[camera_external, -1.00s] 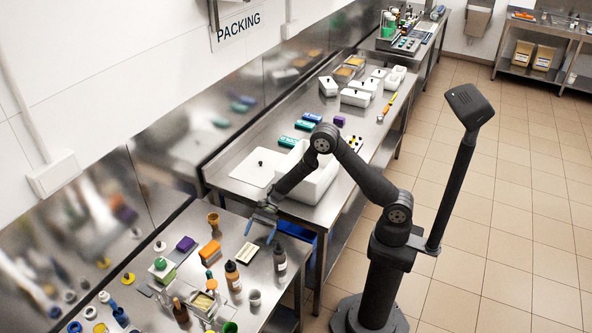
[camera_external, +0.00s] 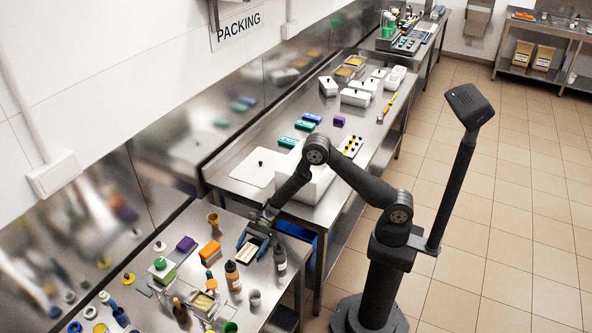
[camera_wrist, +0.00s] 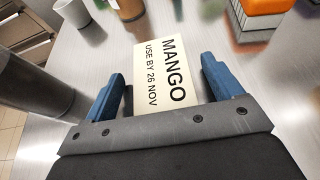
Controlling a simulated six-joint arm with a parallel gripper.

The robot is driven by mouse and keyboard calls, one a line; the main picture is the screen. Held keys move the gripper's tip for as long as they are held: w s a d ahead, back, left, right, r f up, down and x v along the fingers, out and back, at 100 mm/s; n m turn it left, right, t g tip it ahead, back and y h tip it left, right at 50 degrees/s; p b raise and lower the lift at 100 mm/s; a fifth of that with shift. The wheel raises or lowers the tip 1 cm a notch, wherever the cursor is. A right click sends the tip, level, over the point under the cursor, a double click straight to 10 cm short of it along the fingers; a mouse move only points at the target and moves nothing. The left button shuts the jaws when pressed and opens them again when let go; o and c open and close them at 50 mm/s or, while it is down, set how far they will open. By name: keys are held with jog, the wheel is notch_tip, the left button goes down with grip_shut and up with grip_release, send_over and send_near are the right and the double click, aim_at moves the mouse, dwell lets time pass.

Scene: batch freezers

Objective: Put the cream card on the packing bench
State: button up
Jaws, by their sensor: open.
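The cream card (camera_wrist: 158,75) lies on the steel bench and reads "MANGO, USE BY 26 NOV" in the wrist view. In the external view the cream card (camera_external: 254,251) shows just under my gripper (camera_external: 254,241). My gripper (camera_wrist: 163,92) is open, with one blue finger on each side of the card and a gap on both sides. The near end of the card is hidden behind the gripper body. The "PACKING" sign (camera_external: 238,31) hangs on the wall above the steel benches.
A dark bottle (camera_external: 280,258) stands close to the right of the card, and an amber bottle (camera_external: 232,275) stands in front. An orange block (camera_external: 210,251) and a grey cup (camera_external: 254,297) are nearby. A white board (camera_external: 252,168) lies on the middle bench (camera_external: 222,185).

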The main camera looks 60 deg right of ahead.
aim_at(250, 248)
jog(key=c, duration=1.1)
jog(key=shift+r, duration=0.15)
jog(key=shift+c, duration=0.2)
notch_tip(250, 248, up, 10)
jog(key=w+d+r+m+t+h, duration=0.1)
jog(key=w+d+r+m+t, duration=0.3)
jog(key=d, duration=0.3)
jog(key=w+d+r+m+t+h, duration=0.1)
jog(key=w+d+r+m+t, duration=0.15)
jog(key=w+d, duration=0.4)
jog(key=d+r+m+t+h, duration=0.3)
jog(key=d+r, duration=0.1)
jog(key=d, duration=0.7)
jog(key=d+r+m+t+h, duration=0.3)
jog(key=d+r+m, duration=0.1)
jog(key=d, duration=0.8)
jog(key=s+d+r+m+h, duration=0.2)
jog(key=s+d+m+h, duration=0.15)
jog(key=d, duration=0.55)
jog(key=s+d+r+m+h, duration=0.2)
jog(key=s+d+h, duration=0.15)
jog(key=d, duration=0.55)
jog(key=s+d+r+m+g+h, duration=0.1)
jog(key=s+d+m+h, duration=0.6)
jog(key=s+d, duration=0.7)
jog(key=shift+s+d+r+g, duration=0.15)
jog(key=shift+s+g, duration=0.6)
jog(key=shift+s, duration=0.15)
